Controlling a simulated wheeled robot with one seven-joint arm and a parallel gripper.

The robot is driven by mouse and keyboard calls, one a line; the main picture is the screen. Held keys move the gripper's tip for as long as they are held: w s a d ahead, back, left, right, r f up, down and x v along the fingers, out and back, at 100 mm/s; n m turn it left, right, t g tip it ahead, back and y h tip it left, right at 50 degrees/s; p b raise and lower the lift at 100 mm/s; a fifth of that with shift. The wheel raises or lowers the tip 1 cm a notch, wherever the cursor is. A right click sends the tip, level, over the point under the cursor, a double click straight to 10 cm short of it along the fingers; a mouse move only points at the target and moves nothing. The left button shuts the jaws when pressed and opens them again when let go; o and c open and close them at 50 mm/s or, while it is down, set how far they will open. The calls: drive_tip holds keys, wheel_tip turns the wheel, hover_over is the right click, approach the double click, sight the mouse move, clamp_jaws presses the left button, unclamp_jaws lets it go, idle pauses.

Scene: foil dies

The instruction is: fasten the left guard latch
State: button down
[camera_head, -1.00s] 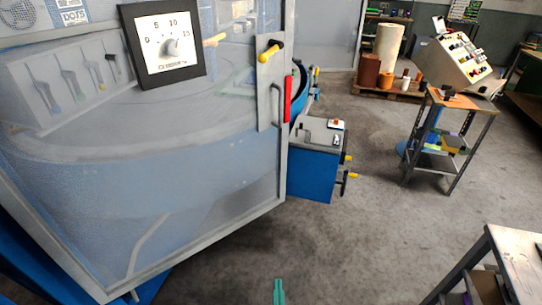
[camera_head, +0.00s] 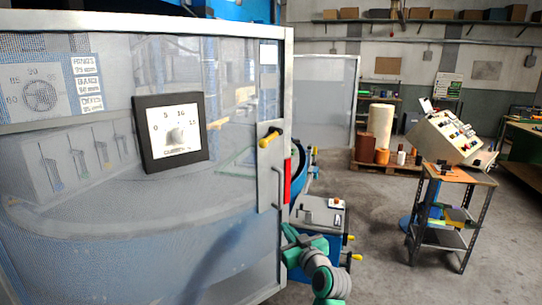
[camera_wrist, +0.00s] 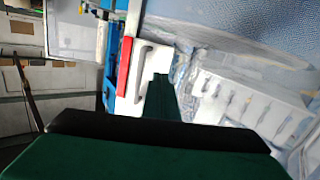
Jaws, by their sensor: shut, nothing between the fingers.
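The guard latch (camera_head: 270,137), a yellow handle with a black end, sits on a pale plate at the right edge of the mesh guard (camera_head: 225,225). It slants down to the left. A grey pull handle and a red strip (camera_head: 287,180) are below it. My gripper (camera_wrist: 161,82) shows dark green and shut in the wrist view, in front of the pale plate (camera_wrist: 150,65). I cannot see the yellow handle there. In the head view, my green and grey arm is at bottom centre, below the latch, by the guard's lower right edge; its fingertips are unclear.
A black-framed dial (camera_head: 170,132) is on the guard. A blue unit (camera_head: 322,222) with yellow handles stands just right of the guard. A wheeled-looking stand (camera_head: 455,178) with a control console is farther right. Open floor lies between them.

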wheel_tip(320, 180, up, 19)
drive_tip(key=w+n+y, duration=0.3)
drive_tip(key=n, duration=0.1)
drive_tip(key=n+g+y, duration=0.1)
drive_tip(key=n+g, duration=0.1)
drive_tip(key=n, duration=0.1)
approach(271, 137)
drive_tip(key=s+r, duration=0.4)
drive_tip(key=s, duration=0.1)
drive_tip(key=shift+a+r, duration=0.2)
drive_tip(key=shift+a, duration=0.2)
drive_tip(key=shift+w, duration=0.1)
drive_tip(key=shift+y, duration=0.3)
drive_tip(key=shift+w+a+f, duration=0.7)
drive_tip(key=shift+w+a, duration=0.1)
drive_tip(key=shift+w, duration=0.8)
drive_tip(key=shift+w+a+f, duration=0.65)
drive_tip(key=shift+w+a, duration=0.2)
drive_tip(key=shift+w, duration=0.75)
drive_tip(key=shift+w+a+f, duration=0.7)
drive_tip(key=shift+w+a, duration=0.1)
drive_tip(key=shift+w, duration=0.85)
